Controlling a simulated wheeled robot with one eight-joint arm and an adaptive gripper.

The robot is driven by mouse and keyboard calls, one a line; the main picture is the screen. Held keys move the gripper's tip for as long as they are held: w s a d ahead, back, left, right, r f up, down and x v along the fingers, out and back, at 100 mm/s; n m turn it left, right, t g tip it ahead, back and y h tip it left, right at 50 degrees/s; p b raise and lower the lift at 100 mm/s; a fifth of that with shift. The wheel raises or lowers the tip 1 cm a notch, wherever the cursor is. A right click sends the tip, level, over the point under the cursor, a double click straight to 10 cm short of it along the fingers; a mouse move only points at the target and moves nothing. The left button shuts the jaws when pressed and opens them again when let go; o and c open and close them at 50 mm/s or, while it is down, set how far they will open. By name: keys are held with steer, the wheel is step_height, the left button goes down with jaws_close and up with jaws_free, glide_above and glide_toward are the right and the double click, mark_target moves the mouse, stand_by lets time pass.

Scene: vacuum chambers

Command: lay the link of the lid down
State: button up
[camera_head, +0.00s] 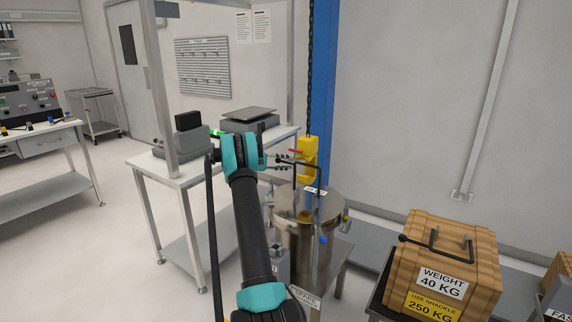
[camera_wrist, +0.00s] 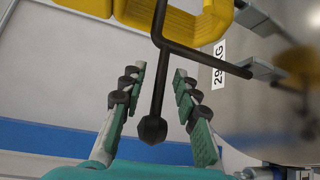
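The link (camera_wrist: 156,95) is a black bent bar with a dark knob at its end. In the wrist view its knobbed arm lies between my fingers, with a gap on both sides. My gripper (camera_wrist: 160,70) is open; in the head view, my gripper (camera_head: 283,163) is just left of the link (camera_head: 318,178). The link stands up above the round metal lid (camera_head: 325,205) of the chamber (camera_head: 300,245). A yellow hook (camera_head: 307,158) is beside the link, and in the wrist view the yellow hook (camera_wrist: 188,22) overlaps its bar. I cannot tell whether they touch.
A chain (camera_head: 310,85) runs up from the hook in front of a blue column (camera_head: 325,60). A wooden crate (camera_head: 460,255) marked 40 KG stands at the right. A white table (camera_head: 150,163) with devices stands behind my arm. Floor is clear at left.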

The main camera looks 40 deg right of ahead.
steer(key=shift+c, duration=0.6)
jaws_close()
